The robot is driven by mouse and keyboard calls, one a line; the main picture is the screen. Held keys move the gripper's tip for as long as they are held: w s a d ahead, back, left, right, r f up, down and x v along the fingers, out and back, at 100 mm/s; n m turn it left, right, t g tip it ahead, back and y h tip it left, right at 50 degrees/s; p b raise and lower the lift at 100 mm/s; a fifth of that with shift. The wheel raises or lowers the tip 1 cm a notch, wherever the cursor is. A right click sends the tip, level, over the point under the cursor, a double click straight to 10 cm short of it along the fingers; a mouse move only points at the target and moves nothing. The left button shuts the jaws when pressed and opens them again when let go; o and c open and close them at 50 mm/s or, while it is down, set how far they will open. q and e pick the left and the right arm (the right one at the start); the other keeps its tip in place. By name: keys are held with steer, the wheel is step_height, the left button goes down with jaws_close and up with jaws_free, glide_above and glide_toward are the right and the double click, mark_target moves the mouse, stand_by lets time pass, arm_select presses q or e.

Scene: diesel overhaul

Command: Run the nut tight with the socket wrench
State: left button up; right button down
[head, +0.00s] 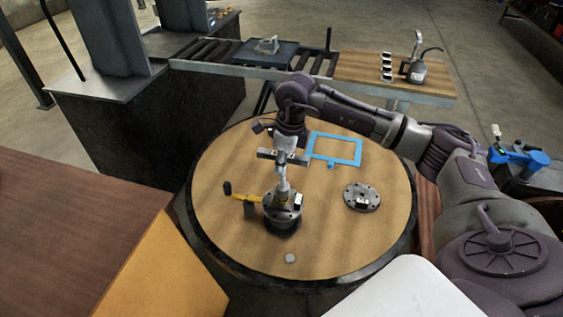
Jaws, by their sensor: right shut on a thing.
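My right gripper (283,165) points down over the round wooden table and is shut on the socket wrench (283,188). The wrench stands about upright, a pale shaft below the fingers. Its lower end meets the top of a dark round flanged part (281,212). The nut is hidden, and I cannot tell whether the socket sits on it. My left gripper is not in view.
The round table (340,245) also bears a yellow-handled tool (243,198), a blue frame (336,149), a dark flange disc (362,197) and a small pale disc (290,258). Behind stands a roller bench with an oil can (416,70). The table's front right is clear.

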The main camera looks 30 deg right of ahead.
steer(key=shift+f+b, duration=0.85)
steer(key=shift+f, duration=0.1)
steer(key=shift+r, duration=0.1)
